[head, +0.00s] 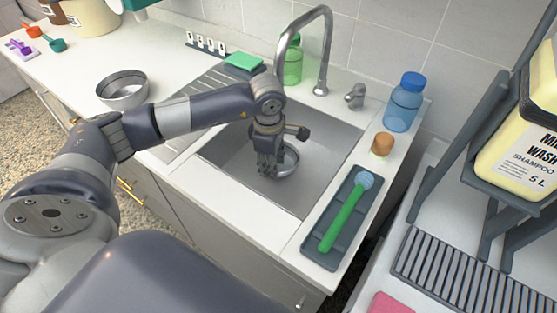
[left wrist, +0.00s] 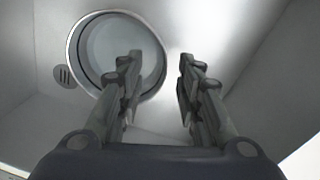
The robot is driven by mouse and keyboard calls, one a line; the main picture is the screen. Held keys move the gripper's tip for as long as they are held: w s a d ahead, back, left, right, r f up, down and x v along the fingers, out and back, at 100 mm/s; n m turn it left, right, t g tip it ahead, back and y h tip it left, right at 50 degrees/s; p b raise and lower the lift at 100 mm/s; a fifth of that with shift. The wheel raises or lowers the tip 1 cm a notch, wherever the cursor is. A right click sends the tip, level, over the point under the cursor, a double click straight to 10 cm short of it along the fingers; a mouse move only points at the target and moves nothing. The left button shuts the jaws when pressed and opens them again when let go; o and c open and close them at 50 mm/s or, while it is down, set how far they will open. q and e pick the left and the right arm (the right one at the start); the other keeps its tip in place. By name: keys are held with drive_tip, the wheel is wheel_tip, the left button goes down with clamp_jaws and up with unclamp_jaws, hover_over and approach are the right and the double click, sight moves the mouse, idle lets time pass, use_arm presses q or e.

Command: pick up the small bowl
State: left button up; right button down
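The small bowl (head: 291,158) is a metal bowl in the sink basin, partly hidden behind my left gripper (head: 268,170). In the left wrist view the round small bowl (left wrist: 92,45) shows from above, left of centre. My left gripper (left wrist: 160,65) is open there, with a gap between its fingers. The left finger overlaps the inside of the bowl and the right finger is outside its rim, so the right wall lies between them in the picture. I cannot tell whether they touch it. My right gripper is not in view.
A larger metal bowl (head: 123,91) stands on the counter left of the sink (head: 225,147). The faucet (head: 325,50) arches behind the basin. A tray (head: 322,243) with a green brush (head: 343,220), a brown item (head: 382,144) and a blue bottle (head: 404,103) stand on the right.

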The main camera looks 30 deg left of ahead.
use_arm(q)
drive_tip(key=shift+w+f, duration=0.1)
drive_tip(key=shift+f, duration=1.65)
drive_tip(key=shift+c, duration=0.3)
clamp_jaws()
drive_tip(key=shift+r+p, duration=0.15)
drive_tip(key=shift+p, duration=0.15)
